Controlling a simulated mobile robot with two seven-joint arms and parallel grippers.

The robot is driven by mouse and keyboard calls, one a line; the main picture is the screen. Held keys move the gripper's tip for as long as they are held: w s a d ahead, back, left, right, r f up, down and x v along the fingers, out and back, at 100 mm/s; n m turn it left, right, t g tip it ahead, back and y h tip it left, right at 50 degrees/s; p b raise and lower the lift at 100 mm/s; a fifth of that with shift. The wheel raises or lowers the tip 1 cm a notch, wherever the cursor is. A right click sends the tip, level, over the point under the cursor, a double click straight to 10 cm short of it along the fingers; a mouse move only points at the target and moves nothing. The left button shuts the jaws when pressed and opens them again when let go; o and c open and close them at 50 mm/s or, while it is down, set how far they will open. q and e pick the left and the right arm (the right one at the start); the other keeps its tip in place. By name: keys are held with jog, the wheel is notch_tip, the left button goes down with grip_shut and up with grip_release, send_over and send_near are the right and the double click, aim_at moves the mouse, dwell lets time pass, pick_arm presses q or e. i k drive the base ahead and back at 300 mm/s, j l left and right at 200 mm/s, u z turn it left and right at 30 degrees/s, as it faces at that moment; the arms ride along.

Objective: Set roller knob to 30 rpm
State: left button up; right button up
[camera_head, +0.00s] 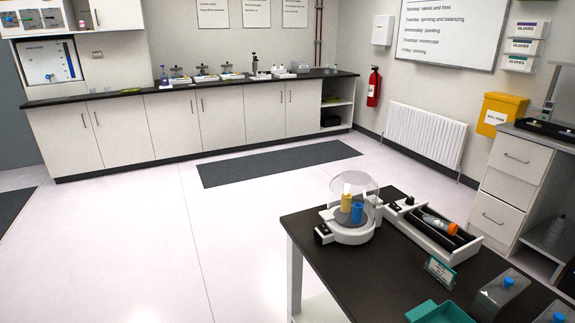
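The tube roller (434,232) is a white device with dark rollers, on the black table at the right. A clear tube with an orange cap (453,229) lies on its rollers. A small dark part that looks like the roller knob (409,201) shows at the device's far left end. Its setting and any rpm marks are too small to read. Neither of my grippers is in view.
A white round device with a clear lid (352,209) holding yellow and blue parts stands left of the roller. A small sign (439,272), a teal tray (441,312) and blue-topped clear containers (500,296) are nearer. Open floor lies left of the black table (340,270).

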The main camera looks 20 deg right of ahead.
aim_at(410, 200)
jog(key=i+u, duration=0.45)
jog(key=i, duration=0.65)
jog(key=i+z, duration=0.15)
jog(key=i, duration=0.6)
jog(key=i+j+z, duration=0.15)
jog(key=i, duration=0.55)
jog(key=i+l+z, duration=0.1)
jog(key=i+z, duration=0.8)
jog(key=i+j+z, duration=0.2)
jog(key=i+z, duration=0.3)
jog(key=i+l+z, duration=0.2)
jog(key=i+z, duration=0.2)
jog(key=i+l+z, duration=0.1)
jog(key=i+z, duration=1.1)
jog(key=i+j+z, duration=0.1)
jog(key=z, duration=0.2)
jog(key=i+j+z, duration=0.15)
jog(key=z, duration=1.95)
jog(key=i+j, duration=0.05)
jog(key=j, duration=0.05)
